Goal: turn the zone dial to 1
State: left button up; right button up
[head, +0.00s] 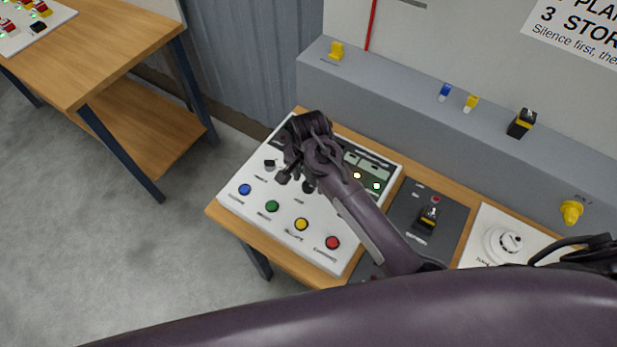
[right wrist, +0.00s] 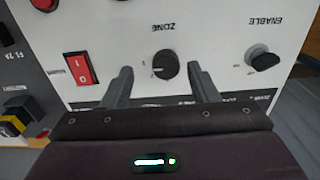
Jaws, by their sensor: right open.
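The zone dial (right wrist: 165,66) is a round black knob on a white panel, under the upside-down word ZONE in the right wrist view. Its pale mark points toward the left of that picture; the numbers around it are too small to read. In the head view the dial (head: 309,187) is a small dark knob, partly crowded by my arm. My right gripper (head: 296,179) is over the panel. In the right wrist view its two fingers (right wrist: 160,70) are apart, one on each side of the dial, with visible gaps. My left gripper is not in view.
An ENABLE knob (right wrist: 263,56) and a red rocker switch (right wrist: 82,68) flank the dial. Blue (head: 245,189), green (head: 272,206), yellow (head: 301,224) and red (head: 332,243) buttons line the panel's near edge. A grey panel (head: 408,205) stands to the right.

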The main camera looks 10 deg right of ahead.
aim_at(308, 186)
jog(key=shift+w+f, duration=0.25)
jog(key=shift+f, duration=0.35)
jog(key=shift+w+f, duration=0.2)
jog(key=shift+f, duration=0.4)
jog(key=shift+w+f, duration=0.15)
jog(key=shift+f, duration=0.2)
jog(key=shift+r, duration=0.1)
jog(key=shift+c, duration=0.9)
jog(key=c, duration=0.8)
jog(key=shift+n, duration=0.7)
jog(key=n, duration=0.9)
jog(key=shift+n, duration=0.4)
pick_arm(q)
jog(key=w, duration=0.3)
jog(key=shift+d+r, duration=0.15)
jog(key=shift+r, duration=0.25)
pick_arm(e)
jog(key=n, duration=0.6)
jog(key=shift+n, duration=0.4)
